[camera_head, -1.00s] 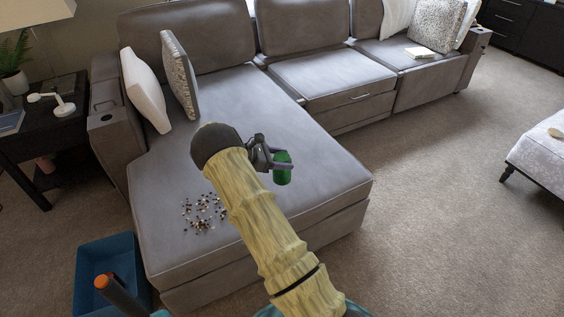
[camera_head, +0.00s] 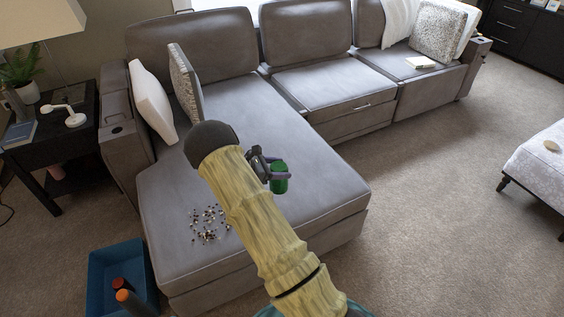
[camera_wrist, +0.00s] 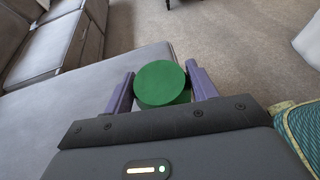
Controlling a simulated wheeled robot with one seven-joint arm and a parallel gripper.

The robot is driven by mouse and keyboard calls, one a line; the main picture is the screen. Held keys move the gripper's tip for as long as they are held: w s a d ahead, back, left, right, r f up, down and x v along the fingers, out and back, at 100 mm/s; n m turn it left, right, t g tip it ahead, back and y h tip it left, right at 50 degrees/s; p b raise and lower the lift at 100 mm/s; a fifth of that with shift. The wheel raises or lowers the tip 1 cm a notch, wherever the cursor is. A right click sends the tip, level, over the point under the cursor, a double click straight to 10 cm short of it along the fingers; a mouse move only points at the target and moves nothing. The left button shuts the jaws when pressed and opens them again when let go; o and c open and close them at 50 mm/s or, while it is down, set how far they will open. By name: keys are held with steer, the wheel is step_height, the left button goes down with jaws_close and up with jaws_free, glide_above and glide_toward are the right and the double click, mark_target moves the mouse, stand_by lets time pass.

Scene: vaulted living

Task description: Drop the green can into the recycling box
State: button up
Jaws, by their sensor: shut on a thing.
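The green can (camera_head: 279,178) is held in my gripper (camera_head: 268,170), above the grey sofa's chaise. In the wrist view the can's round green end (camera_wrist: 160,83) sits between the two purple fingers of my gripper (camera_wrist: 161,90), which are shut on it. The blue box (camera_head: 112,262), which looks like the recycling box, stands on the carpet at the lower left, beside the chaise's front corner.
The grey sofa (camera_head: 330,167) fills the middle, with scattered small bits (camera_head: 208,224) on its chaise. A dark side table (camera_head: 60,132) with a lamp (camera_head: 40,22) stands at the left. A patterned ottoman (camera_head: 540,165) is at the right. Carpet between is clear.

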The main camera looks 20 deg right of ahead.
steer(key=s+a+r+n+t+y+p, duration=0.1)
steer(key=s+a+r+n+t+p, duration=0.2)
steer(key=r+p, duration=0.7)
steer(key=s+a+r+n+t+y+p, duration=0.1)
steer(key=s+a+r+p, duration=0.4)
steer(key=p, duration=0.9)
steer(key=s+a+r+n+t+y+p, duration=0.1)
steer(key=s+a+r+n+t+p, duration=0.3)
steer(key=a+r+p, duration=0.3)
step_height(320, 180, up, 8)
steer(key=t+p, duration=0.1)
steer(key=p, duration=0.4)
steer(key=shift+s+f+n+p, duration=0.15)
steer(key=shift+s+n+p, duration=0.15)
steer(key=shift+s, duration=0.05)
steer(key=shift+a, duration=0.1)
